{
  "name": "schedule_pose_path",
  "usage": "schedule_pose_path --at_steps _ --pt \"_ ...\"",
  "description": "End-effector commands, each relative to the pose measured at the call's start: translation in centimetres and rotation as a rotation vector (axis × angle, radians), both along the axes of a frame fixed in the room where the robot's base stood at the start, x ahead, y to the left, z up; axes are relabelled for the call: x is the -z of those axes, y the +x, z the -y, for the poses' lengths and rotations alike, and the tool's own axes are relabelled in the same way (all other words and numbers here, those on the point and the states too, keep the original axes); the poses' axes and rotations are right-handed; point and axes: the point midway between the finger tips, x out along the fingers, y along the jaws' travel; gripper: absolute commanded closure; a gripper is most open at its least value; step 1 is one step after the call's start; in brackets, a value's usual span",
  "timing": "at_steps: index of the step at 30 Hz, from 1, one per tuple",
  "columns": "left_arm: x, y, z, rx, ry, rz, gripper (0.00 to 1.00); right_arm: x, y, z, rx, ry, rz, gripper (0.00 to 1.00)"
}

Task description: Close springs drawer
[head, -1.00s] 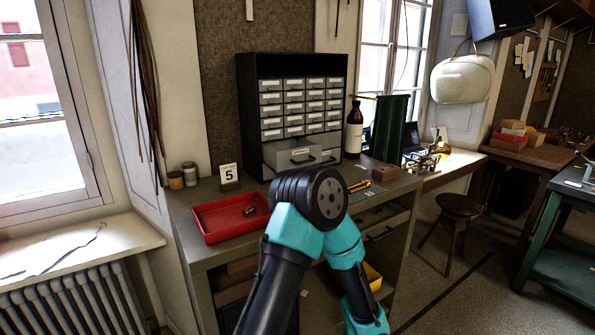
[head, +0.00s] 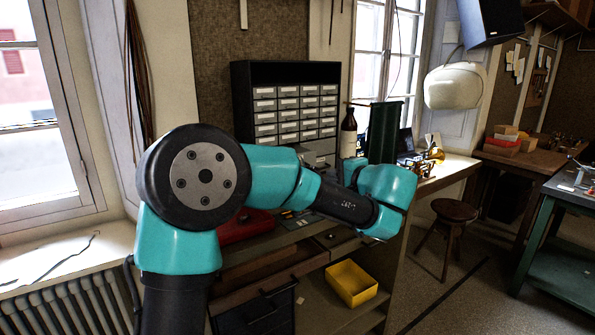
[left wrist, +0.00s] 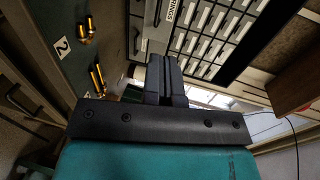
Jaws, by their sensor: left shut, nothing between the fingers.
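The grey drawer cabinet (head: 236,100) stands at the back of the bench in the head view. Its lower drawers (head: 318,150) are mostly hidden by my left arm, so how far the springs drawer stands open cannot be told there. In the left wrist view, large grey drawer fronts with dark handles (left wrist: 137,40) show at the top, beside a partly readable label (left wrist: 173,10) and the rows of small labelled drawers (left wrist: 222,25). My left gripper (left wrist: 167,68) is shut and empty, its tips pointing toward the cabinet; contact cannot be told. My right gripper is out of view.
A red tray (head: 238,228) lies on the bench, partly behind my arm. A brown bottle (head: 348,137) stands right of the cabinet. A yellow bin (head: 351,284) sits below the bench top. Brass parts (left wrist: 98,76) lie near numbered cards. A stool (head: 453,212) stands right.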

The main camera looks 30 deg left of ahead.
Motion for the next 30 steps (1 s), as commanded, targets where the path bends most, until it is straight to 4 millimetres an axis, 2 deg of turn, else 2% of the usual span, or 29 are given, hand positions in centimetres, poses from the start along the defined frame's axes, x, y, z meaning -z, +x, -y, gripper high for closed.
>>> schedule_pose_path --at_steps 9,14,20,30 --pt "0.0 0.0 -0.1 -0.001 0.001 -0.001 1.0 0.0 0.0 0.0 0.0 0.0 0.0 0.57" --pt "0.2 0.3 -0.8 -0.003 0.0 -0.002 1.0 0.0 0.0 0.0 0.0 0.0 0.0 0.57" --pt "0.8 1.3 -3.0 -0.004 0.0 -0.003 1.0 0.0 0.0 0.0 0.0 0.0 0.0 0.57" --pt "1.9 3.7 -8.1 -0.004 0.0 -0.002 1.0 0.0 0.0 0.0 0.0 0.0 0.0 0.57"
